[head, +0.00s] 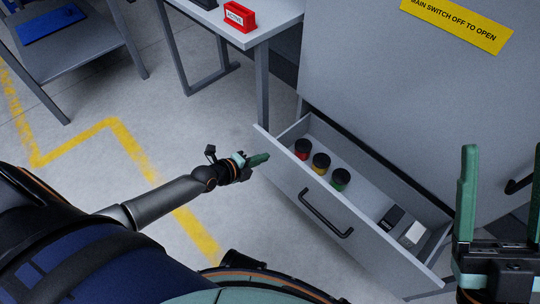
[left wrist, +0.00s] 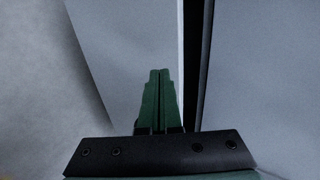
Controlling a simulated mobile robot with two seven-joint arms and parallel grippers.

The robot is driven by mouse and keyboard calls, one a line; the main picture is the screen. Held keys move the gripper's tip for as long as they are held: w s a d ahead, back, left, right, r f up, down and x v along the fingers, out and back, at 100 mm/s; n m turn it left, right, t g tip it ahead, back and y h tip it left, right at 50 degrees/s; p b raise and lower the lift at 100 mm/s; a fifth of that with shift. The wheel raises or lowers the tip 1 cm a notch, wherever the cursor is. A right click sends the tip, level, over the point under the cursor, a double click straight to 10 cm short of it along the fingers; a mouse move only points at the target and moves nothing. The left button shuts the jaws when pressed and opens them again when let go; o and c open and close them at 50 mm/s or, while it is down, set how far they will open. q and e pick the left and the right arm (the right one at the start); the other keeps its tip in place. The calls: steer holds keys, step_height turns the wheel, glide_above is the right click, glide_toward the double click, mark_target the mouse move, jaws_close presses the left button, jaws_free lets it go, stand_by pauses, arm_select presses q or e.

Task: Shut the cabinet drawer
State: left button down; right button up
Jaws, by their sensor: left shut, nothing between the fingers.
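The grey cabinet drawer (head: 317,202) is pulled open from the cabinet (head: 400,90), with a dark bar handle (head: 326,215) on its front. My right gripper (head: 502,155) is open and empty, in front of the cabinet at the right.
A grey table (head: 270,12) with a red block (head: 240,17) stands behind the drawer's left side. Another grey table (head: 85,45) with a blue item (head: 48,24) is at the far left. The floor with yellow lines (head: 110,122) is clear left of the drawer.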

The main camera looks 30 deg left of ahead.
mark_target(277, 149)
arm_select(q)
steer(key=shift+w+d+r, duration=0.1)
steer(key=shift+w+d, duration=0.2)
steer(key=shift+w, duration=0.55)
steer(key=shift+w+d, duration=0.3)
steer(key=shift+w, duration=0.55)
arm_select(e)
steer(key=shift+f, duration=0.4)
